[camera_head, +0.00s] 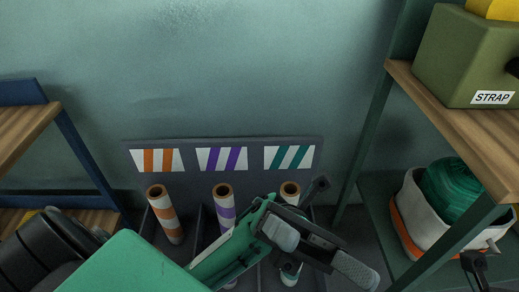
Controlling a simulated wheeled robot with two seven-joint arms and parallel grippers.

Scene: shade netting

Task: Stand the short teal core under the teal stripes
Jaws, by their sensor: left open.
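A short core with teal bands (290,189) stands upright under the teal stripes (289,157), at the right end of the striped panel. Its brown open top shows behind my left gripper, and its lower end shows below it; the middle is hidden. My left gripper (322,228) is open, in front of and to the right of this core. I cannot tell whether it touches the core. A dark part at the lower right edge (474,263) looks like a piece of my right gripper; its jaws do not show clearly.
An orange-banded core (164,214) and a purple-banded core (223,206) stand under the orange and purple stripes. Shelves flank the rack on both sides. The right one holds a green STRAP box (462,62) and a white-and-orange pot (408,205) with teal material.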

